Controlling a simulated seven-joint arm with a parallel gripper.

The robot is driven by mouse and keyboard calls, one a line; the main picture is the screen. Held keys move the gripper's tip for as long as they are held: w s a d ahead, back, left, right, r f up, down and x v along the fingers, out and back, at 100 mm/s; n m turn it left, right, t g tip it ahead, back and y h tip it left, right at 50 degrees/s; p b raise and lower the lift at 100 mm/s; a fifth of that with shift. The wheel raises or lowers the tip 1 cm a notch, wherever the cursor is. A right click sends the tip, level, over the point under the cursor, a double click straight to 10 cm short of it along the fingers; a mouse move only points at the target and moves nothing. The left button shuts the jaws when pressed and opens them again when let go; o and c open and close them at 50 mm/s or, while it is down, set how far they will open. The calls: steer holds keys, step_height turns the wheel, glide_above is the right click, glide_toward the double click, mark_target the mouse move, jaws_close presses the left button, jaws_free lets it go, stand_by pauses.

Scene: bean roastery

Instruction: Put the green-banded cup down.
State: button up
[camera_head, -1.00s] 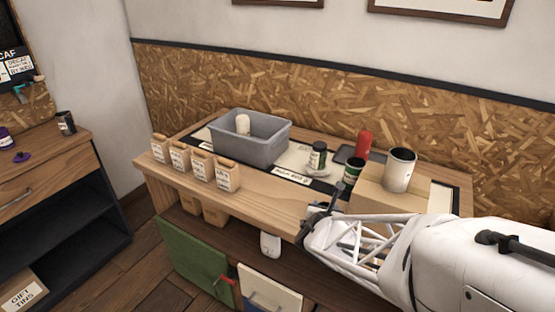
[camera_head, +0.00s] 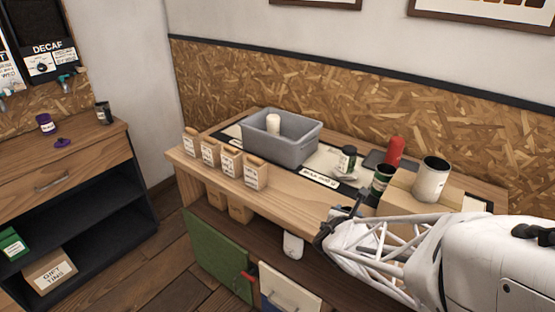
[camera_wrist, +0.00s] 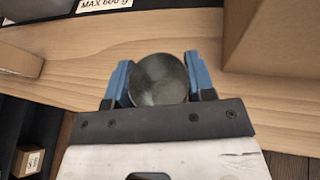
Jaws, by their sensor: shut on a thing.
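The green-banded cup (camera_head: 381,181) is dark with a green band and shows just beyond my gripper (camera_head: 362,198) in the head view, left of the cardboard box. In the wrist view my gripper (camera_wrist: 160,88) has its two blue fingers on either side of a round grey cup mouth (camera_wrist: 160,76), shut on it. The cup looks upright. The wooden counter's front strip lies below it in that view. I cannot tell how far its base is above the counter.
A dark jar (camera_head: 347,160) and a red container (camera_head: 394,151) stand behind. A grey bin (camera_head: 282,140) and several kraft bags (camera_head: 229,162) stand left. Bare counter (camera_head: 290,193) shows between bags and gripper.

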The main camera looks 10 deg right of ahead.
steer(key=shift+m+g+h, duration=0.5)
steer(key=shift+m+h, duration=0.1)
steer(key=shift+s+a+r, duration=0.1)
steer(key=shift+a+r, duration=0.05)
steer(key=shift+a, duration=0.85)
steer(key=shift+s+a+r, duration=0.1)
steer(key=shift+a, duration=0.9)
steer(key=s+a+m+g+h, duration=0.1)
steer(key=s+a+m+h, duration=0.1)
steer(key=a, duration=0.3)
steer(key=shift+s+a+f+g, duration=0.2)
steer(key=shift+s+a+g, duration=0.1)
steer(key=shift+s, duration=0.1)
glide_above(303, 209)
steer(key=shift+a+f, duration=0.1)
steer(key=shift+f, duration=0.65)
steer(key=shift+f, duration=1.75)
